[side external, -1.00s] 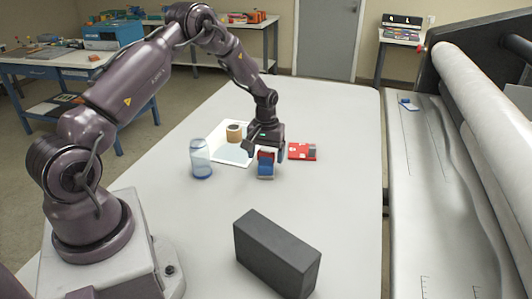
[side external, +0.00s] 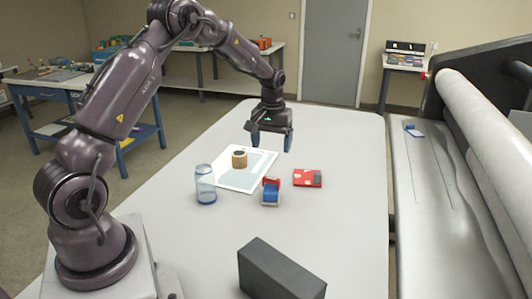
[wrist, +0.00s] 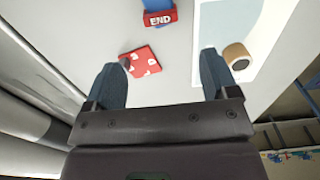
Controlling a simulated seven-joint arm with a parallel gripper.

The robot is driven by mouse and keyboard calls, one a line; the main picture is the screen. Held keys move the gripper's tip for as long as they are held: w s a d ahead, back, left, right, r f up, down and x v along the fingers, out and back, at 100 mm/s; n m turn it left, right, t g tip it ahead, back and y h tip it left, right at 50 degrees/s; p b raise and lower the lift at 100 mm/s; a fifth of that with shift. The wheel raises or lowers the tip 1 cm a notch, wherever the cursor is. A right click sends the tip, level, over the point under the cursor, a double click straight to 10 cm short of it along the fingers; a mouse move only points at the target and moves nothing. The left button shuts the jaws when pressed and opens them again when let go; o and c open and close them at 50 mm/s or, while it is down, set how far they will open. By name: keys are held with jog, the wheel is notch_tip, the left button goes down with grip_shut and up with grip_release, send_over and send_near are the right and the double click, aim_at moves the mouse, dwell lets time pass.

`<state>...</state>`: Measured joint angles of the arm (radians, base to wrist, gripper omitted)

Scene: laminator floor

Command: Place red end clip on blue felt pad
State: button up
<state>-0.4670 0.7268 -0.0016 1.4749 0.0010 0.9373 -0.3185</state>
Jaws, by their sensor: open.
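The red end clip (side external: 271,182), with white "END" lettering in the wrist view (wrist: 160,19), sits at the far edge of a small blue block-like piece (side external: 271,195), which seems to be the blue felt pad. They appear to touch; I cannot tell how much of the clip rests on the blue. In the wrist view the blue piece (wrist: 157,4) is cut off by the top edge. My gripper (side external: 272,140) is open and empty, raised above the table beyond the clip. Its two fingers also show apart in the wrist view (wrist: 160,65).
A red box (side external: 308,178) lies right of the clip. A tape roll (side external: 239,159) stands on a white and light-blue sheet (side external: 236,183) to the left. A clear bluish jar (side external: 205,185) stands further left. A dark block (side external: 280,270) is at the front. The table's right side is clear.

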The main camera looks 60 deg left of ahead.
jog(key=s+d+r+m+t, duration=0.1)
jog(key=s+d+r+m, duration=0.1)
jog(key=s+d+r, duration=0.4)
jog(key=s+d+r+m+t, duration=0.2)
jog(key=d+r, duration=0.5)
jog(key=r, duration=0.3)
jog(key=s+d+r+m+t, duration=0.1)
jog(key=s+d+m, duration=0.1)
jog(key=s+d, duration=0.2)
jog(key=s+d+r+m+t, duration=0.1)
jog(key=s+d+m, duration=0.2)
jog(key=s, duration=0.8)
jog(key=shift+d+t, duration=0.3)
jog(key=shift+d, duration=0.45)
